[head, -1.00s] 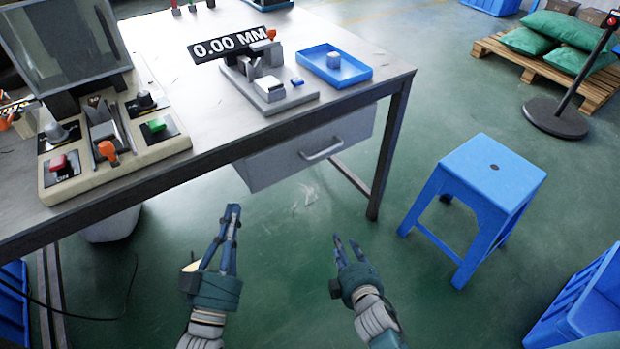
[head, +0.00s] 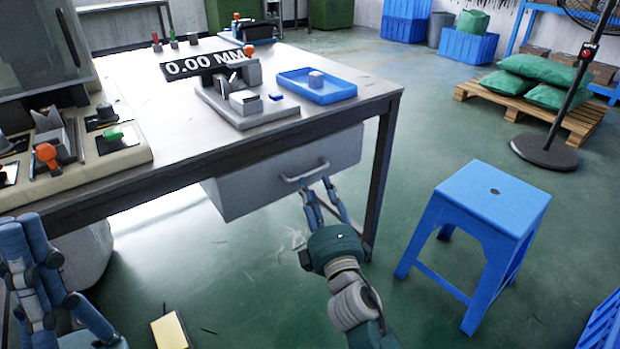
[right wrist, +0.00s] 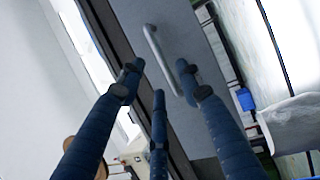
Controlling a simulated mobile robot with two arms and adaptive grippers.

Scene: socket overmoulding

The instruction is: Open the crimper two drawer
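The grey drawer (head: 245,190) hangs under the right part of the workbench and looks closed, with a silver bar handle (head: 303,177) on its front. My right gripper (head: 328,186) is in front of the drawer, its blue fingers pointing up close to the right end of the handle. In the right wrist view the fingers are spread, and the handle (right wrist: 153,48) shows beyond and between the outer fingertips; contact cannot be told. My left gripper (head: 35,235) is at the lower left, away from the drawer, partly cut off by the frame; its opening is unclear.
On the workbench (head: 180,120) are a grey device with a 0.00 MM display (head: 205,64), a blue tray (head: 335,95) and a control panel (head: 125,155). A table leg (head: 380,175) stands right of the drawer. A blue stool (head: 490,200) stands further right.

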